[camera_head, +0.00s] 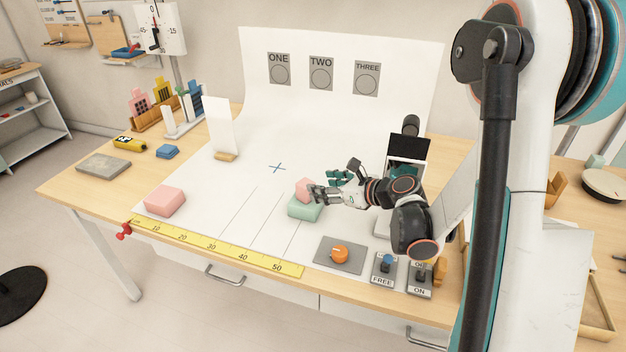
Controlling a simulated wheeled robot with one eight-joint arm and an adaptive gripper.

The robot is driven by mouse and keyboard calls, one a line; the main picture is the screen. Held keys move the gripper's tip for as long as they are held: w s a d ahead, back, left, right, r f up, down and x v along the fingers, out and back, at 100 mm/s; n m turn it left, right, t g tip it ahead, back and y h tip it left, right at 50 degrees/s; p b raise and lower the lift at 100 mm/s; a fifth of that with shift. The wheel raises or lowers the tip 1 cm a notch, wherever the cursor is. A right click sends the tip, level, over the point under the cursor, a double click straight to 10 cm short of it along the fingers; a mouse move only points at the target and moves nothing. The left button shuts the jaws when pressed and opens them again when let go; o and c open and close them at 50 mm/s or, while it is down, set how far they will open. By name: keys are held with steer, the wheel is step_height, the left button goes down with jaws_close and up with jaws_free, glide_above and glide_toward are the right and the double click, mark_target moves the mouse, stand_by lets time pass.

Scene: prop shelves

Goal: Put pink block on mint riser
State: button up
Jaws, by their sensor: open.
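A small pink block (303,188) shows on top of the mint riser (304,209), near the middle of the white sheet. The block's right side is partly hidden by my fingers, and I cannot tell its exact contact with the riser. My gripper (318,194) reaches in from the right. It is open, with its fingertips right beside the pink block, close to or touching it. A larger pink riser-like piece (165,201) lies apart at the table's front left.
A yellow ruler (218,246) runs along the front edge. A control panel with an orange knob (340,254) and two switches (384,268) stand at front right. A white upright card (220,126) stands back left. The sheet's middle left is clear.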

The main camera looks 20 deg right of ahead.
steer(key=shift+p+v, duration=0.5)
steer(key=shift+v, duration=1.75)
